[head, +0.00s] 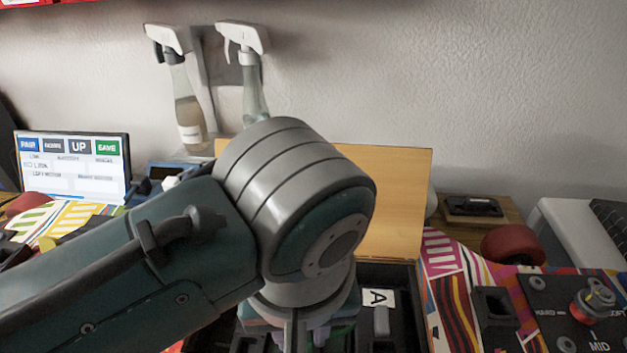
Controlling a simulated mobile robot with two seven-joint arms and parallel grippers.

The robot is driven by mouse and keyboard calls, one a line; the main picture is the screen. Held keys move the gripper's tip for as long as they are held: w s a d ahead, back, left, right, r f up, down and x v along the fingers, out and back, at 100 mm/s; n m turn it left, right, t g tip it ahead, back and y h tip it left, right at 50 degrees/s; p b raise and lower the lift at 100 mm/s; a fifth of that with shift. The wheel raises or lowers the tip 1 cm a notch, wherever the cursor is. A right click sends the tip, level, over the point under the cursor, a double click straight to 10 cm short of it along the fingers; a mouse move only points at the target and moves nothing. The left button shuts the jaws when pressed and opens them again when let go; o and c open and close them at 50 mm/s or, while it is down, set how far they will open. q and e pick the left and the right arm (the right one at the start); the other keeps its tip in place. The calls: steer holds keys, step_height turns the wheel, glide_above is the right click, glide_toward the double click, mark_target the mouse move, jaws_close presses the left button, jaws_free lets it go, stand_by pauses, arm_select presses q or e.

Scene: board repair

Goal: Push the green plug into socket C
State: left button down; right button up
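My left arm crosses the view from the left and hides most of the work area. My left gripper (298,318) points down at the bottom edge over a dark open case (405,285); its fingertips are not clearly visible, so I cannot tell if it is open or holds anything. My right gripper is not in view.
A tan upright panel (405,190) stands behind the case. Two spray bottles (190,105) hang at the wall. A screen (75,165) stands at left. A black control panel with a red knob (592,303) is at right, beside a dark block (495,308).

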arm_select(q)
steer(key=shift+f, duration=0.75)
stand_by(0.6)
stand_by(0.7)
steer(key=shift+f, duration=0.4)
stand_by(0.7)
steer(key=shift+f+p, duration=0.1)
steer(key=shift+p, duration=0.25)
steer(key=shift+f+b, duration=0.35)
steer(key=shift+f, duration=0.2)
stand_by(1.0)
steer(key=shift+c, duration=1.5)
jaws_free()
steer(key=shift+r, duration=0.15)
